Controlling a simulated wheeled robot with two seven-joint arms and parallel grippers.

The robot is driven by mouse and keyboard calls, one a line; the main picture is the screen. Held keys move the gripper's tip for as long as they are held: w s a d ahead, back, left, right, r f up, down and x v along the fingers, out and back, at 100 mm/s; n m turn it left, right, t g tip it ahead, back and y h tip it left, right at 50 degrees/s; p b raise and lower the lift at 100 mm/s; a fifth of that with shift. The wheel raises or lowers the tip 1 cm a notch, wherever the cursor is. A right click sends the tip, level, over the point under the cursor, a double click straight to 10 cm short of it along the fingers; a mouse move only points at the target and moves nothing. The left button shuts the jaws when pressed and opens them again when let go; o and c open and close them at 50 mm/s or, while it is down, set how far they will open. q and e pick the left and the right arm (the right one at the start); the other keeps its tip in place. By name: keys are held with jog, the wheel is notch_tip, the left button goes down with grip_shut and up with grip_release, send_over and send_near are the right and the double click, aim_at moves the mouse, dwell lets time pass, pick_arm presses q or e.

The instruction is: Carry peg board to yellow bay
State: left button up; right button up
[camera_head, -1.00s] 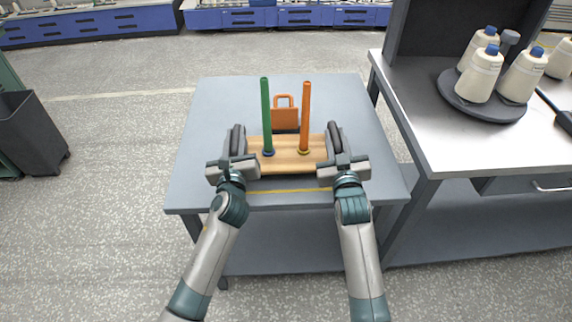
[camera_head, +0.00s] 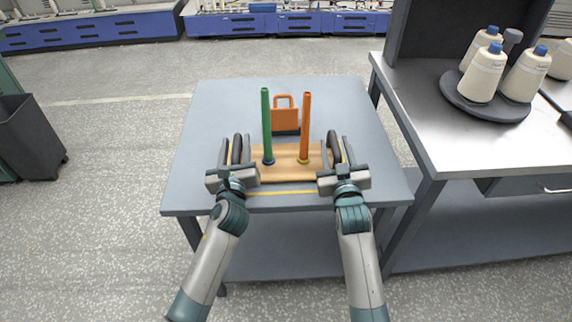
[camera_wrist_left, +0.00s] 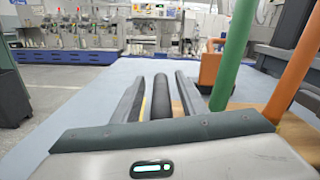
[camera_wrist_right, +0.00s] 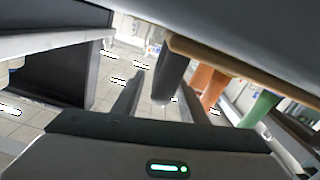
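The wooden peg board (camera_head: 285,172) lies on the grey table (camera_head: 220,95), with a green peg (camera_head: 267,125) and an orange peg (camera_head: 305,125) upright on it. Yellow lines (camera_head: 283,192) show along its front and beside both ends, so it appears to sit inside the yellow bay; the back line is hidden. My left gripper (camera_head: 236,141) is open around the dark left handle (camera_wrist_left: 161,98), with gaps on both sides. My right gripper (camera_head: 335,143) is open around the dark right handle (camera_wrist_right: 168,75), also with gaps. The right wrist view is upside down and shows the board against the tabletop.
An orange object with a loop handle (camera_head: 285,118) stands just behind the board. A higher bench (camera_head: 420,110) at the right carries white thread cones (camera_head: 483,73) on a dark round tray (camera_head: 455,93). The table's back and sides are clear. A dark bin (camera_head: 28,135) stands far left.

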pick_arm(q)
jog(key=s, duration=0.8)
jog(key=s+d, duration=0.1)
jog(key=s, duration=0.3)
dwell(0.4)
pick_arm(e)
jog(key=s, duration=1.2)
jog(key=shift+d, duration=0.4)
